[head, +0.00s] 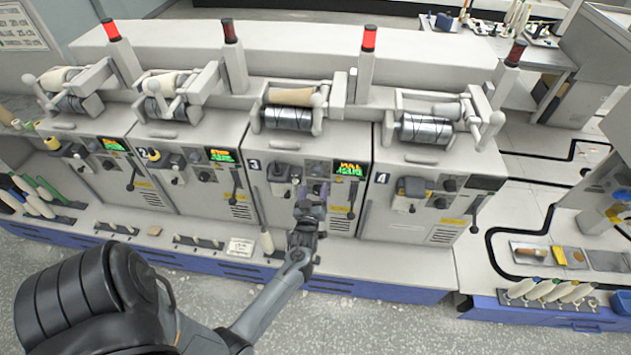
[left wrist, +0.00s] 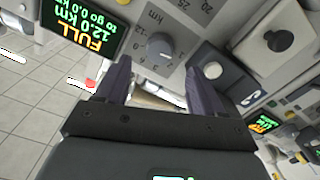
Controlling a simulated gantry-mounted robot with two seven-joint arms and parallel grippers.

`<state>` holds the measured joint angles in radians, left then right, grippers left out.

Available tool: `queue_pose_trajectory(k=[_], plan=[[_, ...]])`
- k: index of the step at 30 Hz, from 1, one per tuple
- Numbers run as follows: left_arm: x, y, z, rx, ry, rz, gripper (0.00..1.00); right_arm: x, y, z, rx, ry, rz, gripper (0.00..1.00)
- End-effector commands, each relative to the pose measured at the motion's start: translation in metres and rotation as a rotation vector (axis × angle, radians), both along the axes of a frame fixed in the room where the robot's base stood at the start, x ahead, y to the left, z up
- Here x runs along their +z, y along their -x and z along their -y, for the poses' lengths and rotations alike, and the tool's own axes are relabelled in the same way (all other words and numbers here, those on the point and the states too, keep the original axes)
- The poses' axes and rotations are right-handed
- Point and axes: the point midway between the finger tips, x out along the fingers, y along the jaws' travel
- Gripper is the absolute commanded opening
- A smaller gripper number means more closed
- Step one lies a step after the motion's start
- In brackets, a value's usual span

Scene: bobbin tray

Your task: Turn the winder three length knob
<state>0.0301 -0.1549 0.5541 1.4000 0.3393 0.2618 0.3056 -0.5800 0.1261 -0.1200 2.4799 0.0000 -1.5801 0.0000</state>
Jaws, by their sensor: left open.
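Winder three (head: 310,143), marked with a 3, is the third unit from the left in the head view. Its length knob (left wrist: 160,46) is a round grey dial with a pale pointer mark and a km number scale, seen upside down in the left wrist view. My left gripper (head: 312,190) is in front of this panel and partly hides it in the head view. In the left wrist view the gripper (left wrist: 155,80) is open and empty, its fingers to either side just below the knob and apart from it. My right gripper is out of view.
Winder three's display (left wrist: 85,25) reads FULL, 12.0 km, to go 0.0 km. A black lever (head: 352,196) hangs right of the panel. A white ledge (head: 385,258) runs below the winders.

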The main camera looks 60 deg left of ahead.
Motion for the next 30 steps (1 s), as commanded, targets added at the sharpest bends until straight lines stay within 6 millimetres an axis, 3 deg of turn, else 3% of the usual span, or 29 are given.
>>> queue_pose_trajectory(k=[10,26,30], plan=[[0.000,0.026,0.033,-0.001,0.002,0.000,0.68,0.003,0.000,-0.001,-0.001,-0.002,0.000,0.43],[0.000,0.029,0.035,0.000,0.001,-0.001,0.68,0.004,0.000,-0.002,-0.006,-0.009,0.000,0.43],[-0.009,0.039,0.034,-0.001,-0.002,-0.023,0.68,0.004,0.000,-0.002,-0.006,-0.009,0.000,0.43]])
